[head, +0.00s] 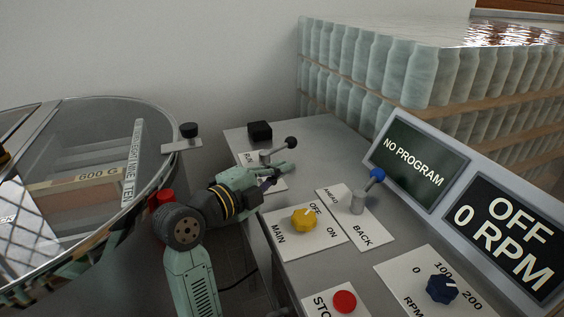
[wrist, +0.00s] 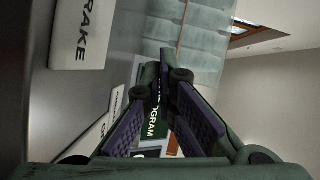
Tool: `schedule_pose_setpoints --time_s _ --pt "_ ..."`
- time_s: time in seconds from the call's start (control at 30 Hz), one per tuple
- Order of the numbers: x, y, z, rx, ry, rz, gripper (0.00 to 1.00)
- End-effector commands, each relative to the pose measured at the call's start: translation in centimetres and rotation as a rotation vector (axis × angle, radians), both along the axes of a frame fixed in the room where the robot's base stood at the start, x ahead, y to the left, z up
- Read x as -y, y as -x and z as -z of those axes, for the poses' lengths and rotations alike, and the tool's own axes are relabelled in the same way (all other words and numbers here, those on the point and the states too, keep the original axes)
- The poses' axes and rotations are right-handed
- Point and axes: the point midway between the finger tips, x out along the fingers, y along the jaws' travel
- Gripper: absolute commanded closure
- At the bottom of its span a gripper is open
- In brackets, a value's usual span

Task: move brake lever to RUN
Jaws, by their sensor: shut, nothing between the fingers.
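The brake lever (head: 290,143) is a grey stick with a black ball knob, tilted toward the right from a grey pivot on the console. Its white plate (head: 246,157) reads RUN at the far end, and the rest is hidden behind my gripper. In the wrist view the plate (wrist: 85,32) shows the word BRAKE, but I cannot see the lever there. My gripper (head: 285,168) is shut and empty, just on the near side of the lever and below its knob. I cannot tell whether it touches the lever. Its fingertips meet in the wrist view (wrist: 166,72).
A blue-knobbed AHEAD/BACK lever (head: 375,176) and a yellow MAIN switch (head: 304,220) stand close by. A red stop button (head: 344,301) and blue RPM dial (head: 441,288) are nearer. A black block (head: 260,131) lies beyond the plate. A round glass-topped tank (head: 95,110) is left.

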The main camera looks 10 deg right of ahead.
Motion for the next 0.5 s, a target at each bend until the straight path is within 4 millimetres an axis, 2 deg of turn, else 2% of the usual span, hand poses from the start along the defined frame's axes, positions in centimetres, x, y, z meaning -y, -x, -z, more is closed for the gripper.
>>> schedule_pose_setpoints --time_s 0.4,0.5 --pt "7.1 -5.1 0.1 0.003 0.000 0.005 1.00" --pt "6.1 -6.7 0.5 0.002 0.001 -0.001 1.00"
